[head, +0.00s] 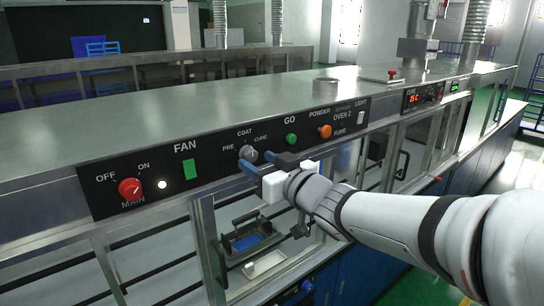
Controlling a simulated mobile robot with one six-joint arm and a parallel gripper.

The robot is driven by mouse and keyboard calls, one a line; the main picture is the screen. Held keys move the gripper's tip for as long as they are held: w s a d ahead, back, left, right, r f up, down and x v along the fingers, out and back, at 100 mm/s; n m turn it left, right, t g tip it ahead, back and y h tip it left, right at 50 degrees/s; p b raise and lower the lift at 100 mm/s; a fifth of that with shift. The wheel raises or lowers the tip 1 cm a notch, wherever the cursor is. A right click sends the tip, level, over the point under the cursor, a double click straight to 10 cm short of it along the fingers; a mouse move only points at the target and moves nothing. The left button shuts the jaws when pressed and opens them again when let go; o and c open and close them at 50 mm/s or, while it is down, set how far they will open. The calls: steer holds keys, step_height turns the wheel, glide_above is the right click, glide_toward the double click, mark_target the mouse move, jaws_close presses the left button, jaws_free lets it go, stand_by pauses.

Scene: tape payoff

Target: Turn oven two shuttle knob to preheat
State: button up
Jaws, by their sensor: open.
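The oven two shuttle knob (248,153) is a grey round knob on the black control panel (217,157). The labels PRE, COAT and CURE are printed around it. Which label it points to is too small to tell. My gripper (258,162) comes in from the right, with its two dark, blue-tipped fingers open. The fingertips are at or just in front of the knob, one low on its left and one on its right. I cannot tell whether they touch it. The knob's lower part is partly hidden by the fingers.
On the panel are a red main knob (130,188), a green FAN switch (190,169), a green GO button (291,139) and an orange POWDER button (325,131). A black-framed carrier (249,237) sits behind the glass below. The steel top (200,105) is mostly clear.

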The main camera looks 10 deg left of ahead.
steer(key=shift+x, duration=1.25)
steer(key=shift+c, duration=0.4)
steer(key=c, duration=0.9)
steer(key=shift+o, duration=0.2)
steer(key=shift+d, duration=0.1)
